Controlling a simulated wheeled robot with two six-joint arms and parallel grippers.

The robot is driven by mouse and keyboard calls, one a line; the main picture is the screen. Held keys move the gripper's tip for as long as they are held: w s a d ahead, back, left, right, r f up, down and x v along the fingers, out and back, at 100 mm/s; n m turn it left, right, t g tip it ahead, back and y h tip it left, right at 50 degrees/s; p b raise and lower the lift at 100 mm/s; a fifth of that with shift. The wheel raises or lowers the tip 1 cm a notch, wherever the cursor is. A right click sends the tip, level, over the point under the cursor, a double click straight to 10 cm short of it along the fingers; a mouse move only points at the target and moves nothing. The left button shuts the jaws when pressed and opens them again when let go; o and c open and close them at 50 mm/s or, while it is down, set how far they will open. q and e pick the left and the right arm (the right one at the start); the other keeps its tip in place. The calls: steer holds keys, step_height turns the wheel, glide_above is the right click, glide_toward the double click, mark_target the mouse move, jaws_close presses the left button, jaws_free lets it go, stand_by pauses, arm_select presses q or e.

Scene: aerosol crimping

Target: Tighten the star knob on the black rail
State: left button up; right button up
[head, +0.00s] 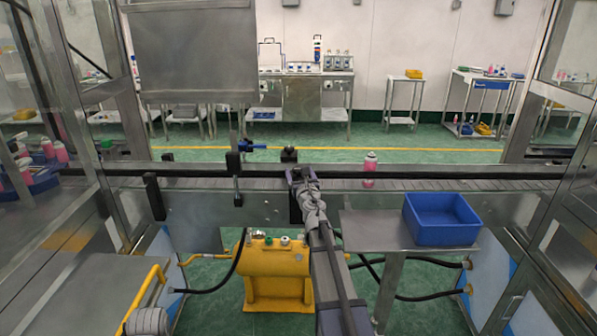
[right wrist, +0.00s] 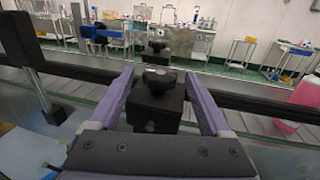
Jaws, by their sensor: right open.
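The black star knob (right wrist: 159,79) sits on top of a black block (right wrist: 156,108) at the black rail (right wrist: 255,104). In the right wrist view it lies between the two purple fingers of my right gripper (right wrist: 160,74). The fingers are open, one on each side, with a visible gap to the knob; whether they are level with it is hard to tell. In the head view my right gripper (head: 302,178) is at the near rail (head: 240,174) and hides most of the knob and block. My left gripper is not in view.
A second dark knob and block (head: 289,155) stand on the far side of the conveyor. A pink can (head: 370,169) stands on the conveyor to the right. A blue bin (head: 440,219) is on the right side table. Dark upright posts (head: 235,178) stand left of the gripper.

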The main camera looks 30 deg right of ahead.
steer(key=shift+x, duration=0.95)
jaws_close()
